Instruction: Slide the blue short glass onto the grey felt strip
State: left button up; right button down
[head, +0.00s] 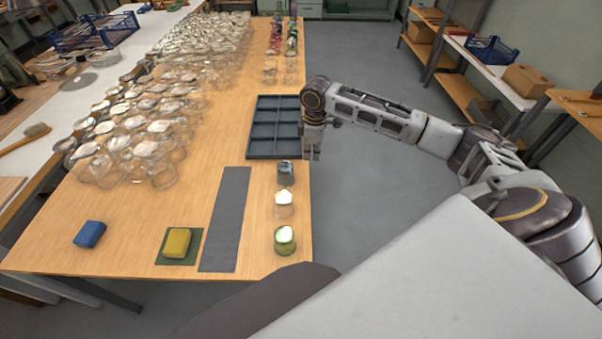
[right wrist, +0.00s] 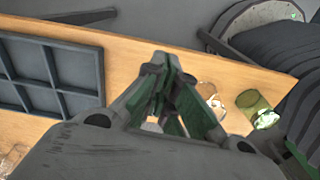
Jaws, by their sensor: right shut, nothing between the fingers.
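The blue short glass (head: 286,173) stands upright near the table's right edge, with bare wood between it and the grey felt strip (head: 226,215) to its left. The strip lies flat on the table. My right gripper (head: 313,156) points down by the table's right edge, a little behind and to the right of the blue glass and apart from it in the picture. It is shut and empty; its closed fingers (right wrist: 175,110) also show in the right wrist view. There, I cannot make out the blue glass, likely hidden by the fingers. My left gripper is not in view.
A clear glass (head: 284,204) and a green glass (head: 285,240) stand in front of the blue one. A dark compartment tray (head: 262,156) lies behind it. A yellow block (head: 177,242) on a green mat and a blue block (head: 89,234) lie left. Many glasses crowd the back left.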

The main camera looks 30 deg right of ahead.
aim_at(285, 173)
jog(key=shift+s+d+f, duration=0.1)
jog(key=shift+s+d, duration=0.15)
jog(key=shift+d, duration=0.05)
jog(key=shift+w+a+f, duration=0.35)
jog(key=shift+a+f, duration=0.2)
jog(key=shift+f, duration=1.1)
jog(key=shift+w+a+f, duration=0.35)
jog(key=shift+a+f, duration=0.25)
jog(key=shift+f, duration=1.05)
jog(key=shift+w+a+f, duration=0.35)
jog(key=shift+a+f, duration=0.2)
jog(key=shift+f, duration=1.1)
jog(key=shift+w+a, duration=0.1)
jog(key=shift+a, duration=0.05)
